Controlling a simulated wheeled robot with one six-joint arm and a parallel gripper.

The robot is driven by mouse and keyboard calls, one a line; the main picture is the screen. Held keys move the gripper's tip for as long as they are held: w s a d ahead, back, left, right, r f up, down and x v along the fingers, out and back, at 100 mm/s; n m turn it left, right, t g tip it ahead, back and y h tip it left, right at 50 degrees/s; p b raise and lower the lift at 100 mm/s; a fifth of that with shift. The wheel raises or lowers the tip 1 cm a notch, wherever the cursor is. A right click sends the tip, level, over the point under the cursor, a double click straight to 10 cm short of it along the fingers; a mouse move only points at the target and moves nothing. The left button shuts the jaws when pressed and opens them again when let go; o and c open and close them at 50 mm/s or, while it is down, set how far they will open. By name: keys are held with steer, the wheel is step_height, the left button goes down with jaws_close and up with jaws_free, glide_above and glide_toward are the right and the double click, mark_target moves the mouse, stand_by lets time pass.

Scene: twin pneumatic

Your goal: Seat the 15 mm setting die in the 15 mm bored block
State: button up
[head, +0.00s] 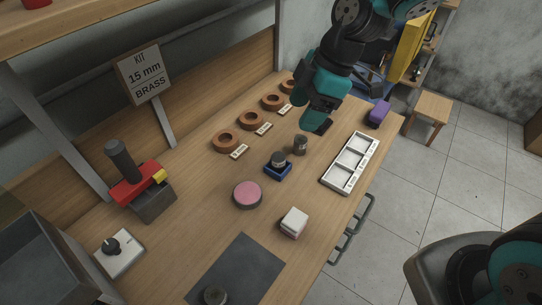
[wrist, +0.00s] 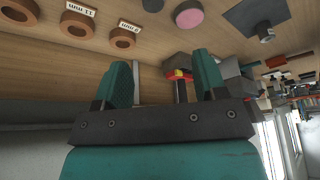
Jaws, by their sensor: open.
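My gripper (head: 318,124) is in the upper middle of the head view, over the back part of the bench. In the wrist view its two teal fingers (wrist: 163,78) stand wide apart with nothing between them. A grey metal cylinder (head: 278,158) sits on or in a small blue block (head: 278,172) at mid-bench. A second grey cylinder (head: 300,146) stands close behind it, near my gripper. Another dark round metal piece (head: 215,296) lies on the dark mat. No size marks are readable on these, so I cannot tell which is the 15 mm die or bored block.
Brown rings (head: 225,141) with small labels line the bench's left side. A white three-pocket tray (head: 350,163) lies at right. A red press (head: 135,188), pink disc (head: 247,195), white block (head: 294,222) and purple block (head: 378,113) also stand here.

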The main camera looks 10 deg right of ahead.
steer(key=p, duration=0.1)
glide_above(279, 156)
steer(key=d, duration=0.3)
steer(key=f, duration=0.8)
steer(key=shift+s+a, duration=0.1)
steer(key=shift+s, duration=0.2)
steer(key=shift+w+p+x, duration=0.1)
steer(key=shift+p+x, duration=0.35)
steer(key=shift+x, duration=1.05)
steer(key=shift+w+p+x, duration=0.15)
steer(key=shift+p+x, duration=0.25)
steer(key=shift+x, duration=1.1)
steer(key=shift+a+r, duration=0.1)
steer(key=shift+a, duration=0.1)
steer(key=shift+c, duration=0.2)
steer(key=c, duration=1.2)
steer(key=shift+o, duration=0.2)
steer(key=shift+r, duration=0.15)
